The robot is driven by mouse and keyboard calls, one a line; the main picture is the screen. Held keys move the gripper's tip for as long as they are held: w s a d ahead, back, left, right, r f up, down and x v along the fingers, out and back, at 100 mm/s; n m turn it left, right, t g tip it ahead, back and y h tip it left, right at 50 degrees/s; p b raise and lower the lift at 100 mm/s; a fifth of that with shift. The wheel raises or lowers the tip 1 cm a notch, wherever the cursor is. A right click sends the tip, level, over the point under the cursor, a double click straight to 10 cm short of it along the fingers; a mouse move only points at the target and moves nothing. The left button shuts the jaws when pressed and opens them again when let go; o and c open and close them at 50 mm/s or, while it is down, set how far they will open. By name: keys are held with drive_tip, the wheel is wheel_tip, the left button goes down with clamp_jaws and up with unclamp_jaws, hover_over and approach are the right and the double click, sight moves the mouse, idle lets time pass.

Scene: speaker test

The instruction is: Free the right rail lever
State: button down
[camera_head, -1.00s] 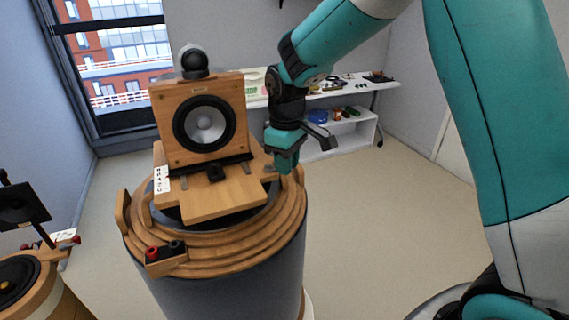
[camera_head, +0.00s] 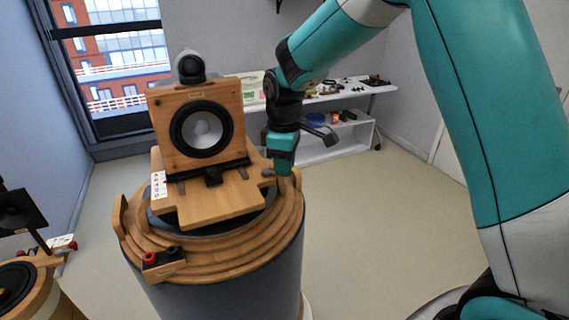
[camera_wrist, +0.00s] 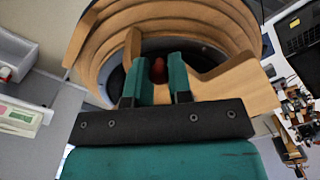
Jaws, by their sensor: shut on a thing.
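The speaker (camera_head: 222,97) stands upright on a wooden sled (camera_head: 215,205) on top of a round, stepped wooden stand (camera_head: 225,248). My gripper (camera_head: 281,172) is at the right side of the sled, pointing down, beside the stand's raised right edge. In the wrist view my two teal fingers (camera_wrist: 160,80) are shut on a dark red, rounded knob (camera_wrist: 158,70), which I take as the end of the right rail lever. The rest of the lever is hidden by the fingers and wood.
A red and black terminal block (camera_head: 162,258) sits on the stand's front. A white shelf (camera_head: 345,140) with small items stands behind. The floor (camera_head: 375,215) to the right is clear.

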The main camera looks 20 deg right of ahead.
drive_tip(key=c, duration=1)
unclamp_jaws()
drive_tip(key=shift+w+r, duration=0.1)
drive_tip(key=shift+w, duration=0.1)
drive_tip(key=shift+c, duration=0.2)
wheel_tip(320, 180, up, 17)
drive_tip(key=b, duration=0.3)
drive_tip(key=shift+r, duration=0.15)
drive_tip(key=shift+s, duration=0.1)
drive_tip(key=s+a+f+m+y+b, duration=0.1)
drive_tip(key=s+f, duration=0.3)
drive_tip(key=s, duration=0.5)
drive_tip(key=s+a+f+m+y+b, duration=0.1)
drive_tip(key=s+a+f, duration=0.3)
drive_tip(key=s, duration=0.5)
drive_tip(key=s+a+f+m+y+b, duration=0.1)
drive_tip(key=s+a+f+y, duration=0.1)
drive_tip(key=s+f, duration=0.4)
drive_tip(key=s+a, duration=0.1)
drive_tip(key=s, duration=0.3)
drive_tip(key=shift+a+f+m+b, duration=0.15)
drive_tip(key=shift+f+m+b, duration=0.05)
drive_tip(key=shift+m+b, duration=0.15)
